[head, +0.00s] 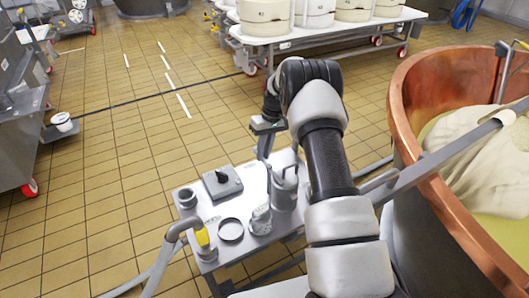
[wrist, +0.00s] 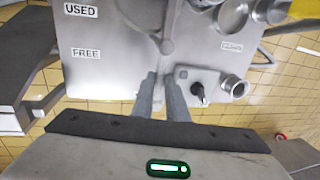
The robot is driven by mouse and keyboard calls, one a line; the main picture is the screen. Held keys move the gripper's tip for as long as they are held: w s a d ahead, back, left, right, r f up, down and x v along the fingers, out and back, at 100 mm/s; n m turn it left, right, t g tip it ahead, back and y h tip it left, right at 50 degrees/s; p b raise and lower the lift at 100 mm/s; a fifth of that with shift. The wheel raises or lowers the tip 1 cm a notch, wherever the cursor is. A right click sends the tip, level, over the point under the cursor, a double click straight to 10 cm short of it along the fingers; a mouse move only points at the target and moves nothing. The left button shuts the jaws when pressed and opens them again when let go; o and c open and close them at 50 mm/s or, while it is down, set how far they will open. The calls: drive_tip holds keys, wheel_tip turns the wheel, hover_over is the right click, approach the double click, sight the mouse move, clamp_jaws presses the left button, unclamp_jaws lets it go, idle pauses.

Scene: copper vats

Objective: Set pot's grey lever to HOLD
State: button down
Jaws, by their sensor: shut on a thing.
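A steel pot (head: 284,190) stands on the right of a small metal table. Its grey lever (wrist: 167,45) runs down from the top edge of the wrist view to between my fingertips. My gripper (wrist: 160,82) is shut on the lever's end; it also shows above the table in the head view (head: 264,148). The lever lies over the plate between a FREE label (wrist: 86,53) at left and a small label (wrist: 231,46) at right, which is hard to read. A USED label (wrist: 81,10) is at upper left. My arm and gripper partly hide the pot in the head view.
The table (head: 240,200) also holds a grey box with a black knob (head: 222,180), a dial gauge (head: 261,220), a dark ring (head: 231,230) and a yellow-handled pipe fitting (head: 202,236). A copper vat (head: 420,150) stands close at right. Tiled floor at left is mostly clear.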

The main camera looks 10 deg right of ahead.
idle(0.3)
drive_tip(key=c, duration=1.7)
unclamp_jaws()
drive_tip(key=shift+c, duration=0.2)
drive_tip(key=d+r+p, duration=0.3)
drive_tip(key=r+p, duration=0.1)
drive_tip(key=r, duration=1.3)
drive_tip(key=shift+w, duration=0.45)
drive_tip(key=shift+d, duration=0.1)
